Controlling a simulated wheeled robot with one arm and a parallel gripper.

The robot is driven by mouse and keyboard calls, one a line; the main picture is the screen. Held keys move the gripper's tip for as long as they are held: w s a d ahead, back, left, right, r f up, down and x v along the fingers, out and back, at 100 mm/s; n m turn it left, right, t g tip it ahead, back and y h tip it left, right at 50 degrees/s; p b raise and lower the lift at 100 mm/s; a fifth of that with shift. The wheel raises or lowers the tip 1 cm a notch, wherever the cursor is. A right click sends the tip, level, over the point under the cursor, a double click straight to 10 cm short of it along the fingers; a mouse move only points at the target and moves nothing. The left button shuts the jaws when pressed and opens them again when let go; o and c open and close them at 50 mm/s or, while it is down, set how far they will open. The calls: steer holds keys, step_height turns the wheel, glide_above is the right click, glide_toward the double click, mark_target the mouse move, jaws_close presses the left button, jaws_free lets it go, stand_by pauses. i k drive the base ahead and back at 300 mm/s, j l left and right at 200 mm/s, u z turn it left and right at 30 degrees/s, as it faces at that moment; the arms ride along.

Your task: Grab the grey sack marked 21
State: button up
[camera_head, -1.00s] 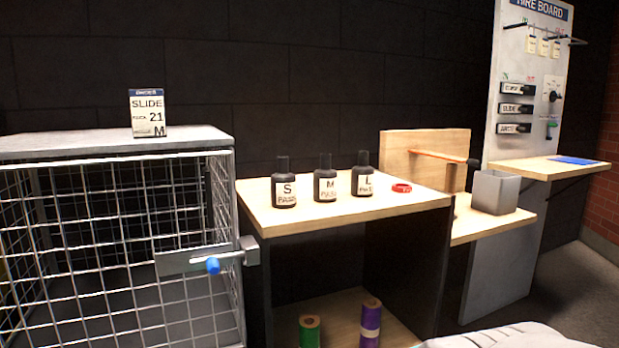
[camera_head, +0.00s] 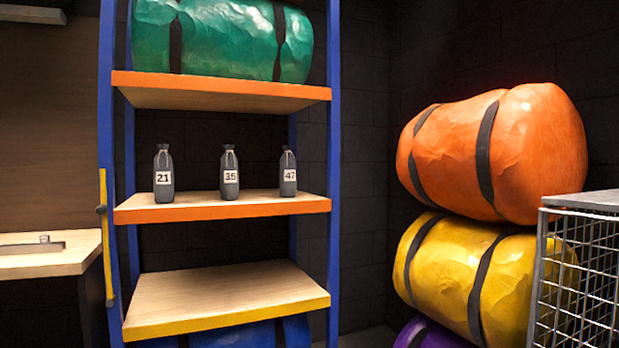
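The grey sack marked 21 (camera_head: 164,176) stands upright at the left end of the middle shelf (camera_head: 225,207). It is small and bottle-shaped, with a narrow neck and a white label. Beside it on the same shelf stand two look-alike grey sacks, one marked 35 (camera_head: 229,173) in the middle and one marked 47 (camera_head: 288,174) at the right. The three stand apart from each other. My gripper is not in view.
The rack has blue posts (camera_head: 334,150) and a green roll (camera_head: 222,38) on its top shelf. The lower yellow-edged shelf (camera_head: 225,298) is bare. Orange (camera_head: 545,140) and yellow (camera_head: 455,265) rolls are stacked at right, beside a wire cage (camera_head: 590,280). A wooden counter (camera_head: 45,262) is at left.

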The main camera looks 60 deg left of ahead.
mark_target(164, 192)
steer(key=j+u, duration=0.1)
steer(key=u, duration=2.85)
